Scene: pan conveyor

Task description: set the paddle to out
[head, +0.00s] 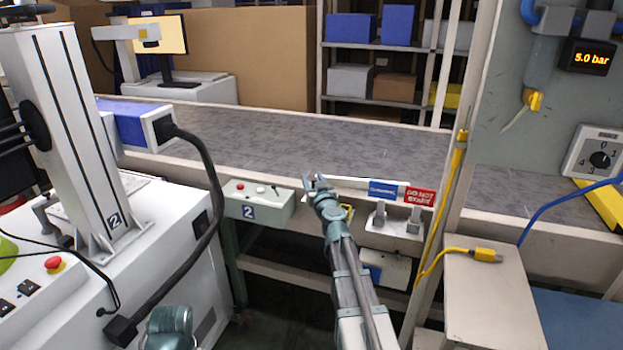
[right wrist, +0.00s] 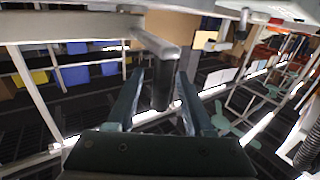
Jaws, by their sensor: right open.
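The paddle (head: 362,183) appears to be the pale bar along the near edge of the conveyor, beside the blue and red labels. My right gripper (head: 314,183) is at the bar's left end. In the right wrist view, a grey arm (right wrist: 158,45) ends above a dark upright grip (right wrist: 162,88). My right gripper is open there (right wrist: 160,80), with one finger on each side of that grip. I cannot tell whether the fingers touch it. Part of the bar's left end is hidden by the gripper. My left gripper's fingers are not in view.
The grey conveyor (head: 290,132) runs across behind the gripper. A control box (head: 258,203) marked 2 is left of it. A red DO NOT label (head: 420,196) and blue label (head: 383,189) stand to the right. A post with yellow cable (head: 452,185) is farther right.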

